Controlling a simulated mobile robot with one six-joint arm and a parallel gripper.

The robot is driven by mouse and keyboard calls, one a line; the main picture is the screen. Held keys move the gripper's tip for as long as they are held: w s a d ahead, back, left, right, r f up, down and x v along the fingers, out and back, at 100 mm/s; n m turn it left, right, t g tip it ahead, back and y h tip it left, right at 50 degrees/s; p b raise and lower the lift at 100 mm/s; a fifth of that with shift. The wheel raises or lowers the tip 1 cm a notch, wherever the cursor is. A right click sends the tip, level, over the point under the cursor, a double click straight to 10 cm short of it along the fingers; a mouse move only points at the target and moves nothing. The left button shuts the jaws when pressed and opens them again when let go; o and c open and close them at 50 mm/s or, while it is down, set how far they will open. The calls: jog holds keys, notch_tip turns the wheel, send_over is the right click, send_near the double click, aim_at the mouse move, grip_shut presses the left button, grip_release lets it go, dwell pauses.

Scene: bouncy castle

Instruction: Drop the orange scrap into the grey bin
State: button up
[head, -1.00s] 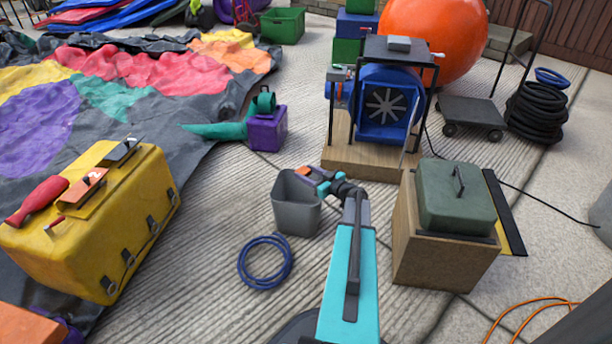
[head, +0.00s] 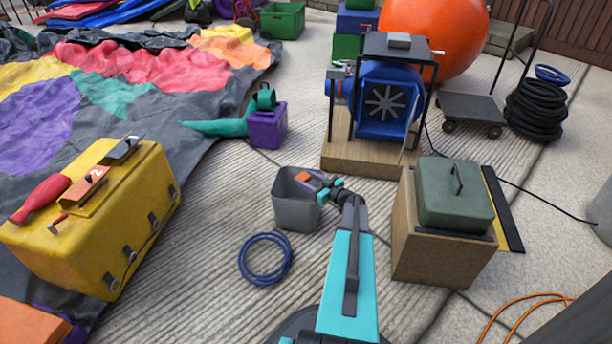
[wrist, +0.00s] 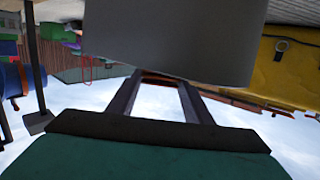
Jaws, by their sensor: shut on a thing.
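The grey bin (head: 297,213) stands open-topped on the paving, left of my arm. My gripper (head: 317,184) is at the bin's rim on its right side, shut on the orange scrap (head: 305,177). The scrap appears over the bin's opening; its exact height above the rim is hard to tell. In the wrist view, the bin's grey wall (wrist: 170,40) fills the top middle. My two dark fingers (wrist: 158,84) point towards it, and only a thin orange edge of the scrap (wrist: 158,77) shows between their tips.
A blue hose coil (head: 265,257) lies just in front of the bin. A wooden box with a green case (head: 455,195) stands right of my arm. A blower on a wooden base (head: 360,160) is behind, and a yellow tool case (head: 85,230) is at left.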

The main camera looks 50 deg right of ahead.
jog(key=shift+f, duration=0.6)
jog(key=o, duration=1.1)
jog(key=shift+s, duration=0.15)
jog(key=s+r+p, duration=0.2)
jog(key=s+p, duration=0.1)
jog(key=s, duration=1)
jog(key=shift+s+a, duration=0.2)
jog(key=shift+a, duration=0.05)
jog(key=shift+p, duration=0.3)
